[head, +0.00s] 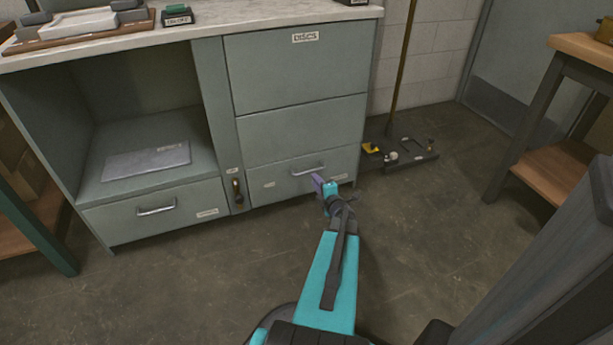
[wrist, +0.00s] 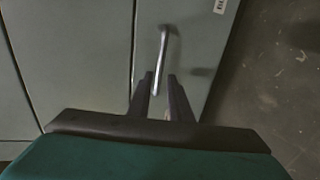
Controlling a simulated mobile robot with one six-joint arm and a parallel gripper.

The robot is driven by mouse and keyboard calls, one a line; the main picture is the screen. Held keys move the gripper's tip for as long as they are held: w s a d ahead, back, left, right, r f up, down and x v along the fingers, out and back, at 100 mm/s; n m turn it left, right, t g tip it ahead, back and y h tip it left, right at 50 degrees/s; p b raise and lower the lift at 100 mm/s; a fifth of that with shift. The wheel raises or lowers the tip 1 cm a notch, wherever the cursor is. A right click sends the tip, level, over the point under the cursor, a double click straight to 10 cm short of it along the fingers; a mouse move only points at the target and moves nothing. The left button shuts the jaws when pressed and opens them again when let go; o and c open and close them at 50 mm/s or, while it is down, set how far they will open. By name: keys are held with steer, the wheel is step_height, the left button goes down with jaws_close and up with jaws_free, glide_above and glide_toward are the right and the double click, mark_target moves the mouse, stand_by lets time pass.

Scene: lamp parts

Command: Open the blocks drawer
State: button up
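A grey-green drawer (head: 280,181) is at the bottom of the cabinet's right column and looks shut. Its metal bar handle (head: 308,170) also shows in the wrist view (wrist: 163,50), where it runs nearly upright. A label on this drawer front (wrist: 220,5) is cut off by the frame edge and hard to read. My gripper (head: 318,183) is at the drawer front by the handle. In the wrist view its two dark fingers (wrist: 160,84) are apart, with the handle's near end between their tips and a gap visible beside it.
Another handled drawer (head: 155,211) is at lower left under an open shelf. A "DISCS" panel (head: 300,62) is higher up. A small latch (head: 238,190) is on the post between. A dark floor tray (head: 400,157) stands right of the cabinet. The floor in front is clear.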

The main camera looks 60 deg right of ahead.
mark_target(309, 172)
steer(key=shift+b+x, duration=1.35)
steer(key=shift+x, duration=3.25)
